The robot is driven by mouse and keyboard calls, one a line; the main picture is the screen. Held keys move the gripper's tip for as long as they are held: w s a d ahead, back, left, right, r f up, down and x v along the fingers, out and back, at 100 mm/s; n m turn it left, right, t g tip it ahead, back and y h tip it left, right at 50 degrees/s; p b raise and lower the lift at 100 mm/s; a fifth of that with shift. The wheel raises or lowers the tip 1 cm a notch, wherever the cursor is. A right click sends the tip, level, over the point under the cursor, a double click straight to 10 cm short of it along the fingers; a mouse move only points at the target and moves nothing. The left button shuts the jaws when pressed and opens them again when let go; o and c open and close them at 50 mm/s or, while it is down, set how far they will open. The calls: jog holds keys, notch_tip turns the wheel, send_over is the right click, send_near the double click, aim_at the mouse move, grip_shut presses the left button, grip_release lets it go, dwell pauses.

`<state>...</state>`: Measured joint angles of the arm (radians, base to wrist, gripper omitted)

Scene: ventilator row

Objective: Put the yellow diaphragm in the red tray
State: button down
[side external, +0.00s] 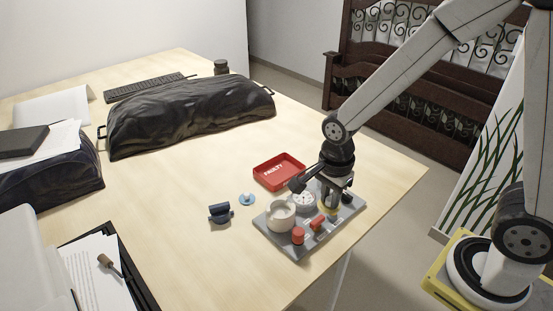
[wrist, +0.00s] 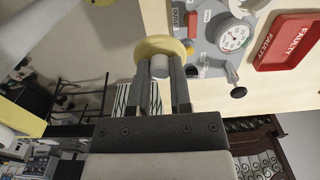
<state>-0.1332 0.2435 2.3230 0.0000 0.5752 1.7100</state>
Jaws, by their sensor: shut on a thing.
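The yellow diaphragm (wrist: 152,47) is a round disc with a pale stem, in the wrist view between and just beyond the fingertips. My gripper (wrist: 161,78) is shut on its stem. In the side view the diaphragm (side external: 331,210) shows low under my gripper (side external: 334,198), at the right end of the grey board; I cannot tell whether it touches the board. The red tray (side external: 266,180), marked FAULTY, lies flat on the table behind and left of the gripper. The tray (wrist: 271,62) is at upper right in the wrist view, and looks empty.
The grey board (side external: 283,247) carries a white gauge (side external: 304,200), a pale cup (side external: 280,216) and red parts (side external: 298,236). A blue disc (side external: 247,199) and a dark blue part (side external: 220,213) lie left. A black bag (side external: 190,115) lies behind. The table's right edge is close.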

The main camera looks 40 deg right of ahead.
jog(key=shift+w+d, duration=0.25)
jog(key=shift+w, duration=0.3)
jog(key=w+d+f, duration=0.2)
jog(key=w+d, duration=0.8)
jog(key=w, duration=0.3)
jog(key=shift+w+d+f, duration=0.15)
jog(key=shift+w+d, duration=0.15)
jog(key=shift+d, duration=0.05)
jog(key=shift+w, duration=0.1)
jog(key=w+f, duration=0.3)
jog(key=w, duration=0.1)
jog(key=w+d+f, duration=0.1)
jog(key=w+f, duration=0.2)
jog(key=w, duration=0.1)
jog(key=w+f, duration=0.3)
jog(key=w, duration=0.2)
jog(key=shift+d+f, duration=0.15)
jog(key=shift+d, duration=0.15)
jog(key=shift+w+f, duration=0.1)
jog(key=shift+w, duration=0.05)
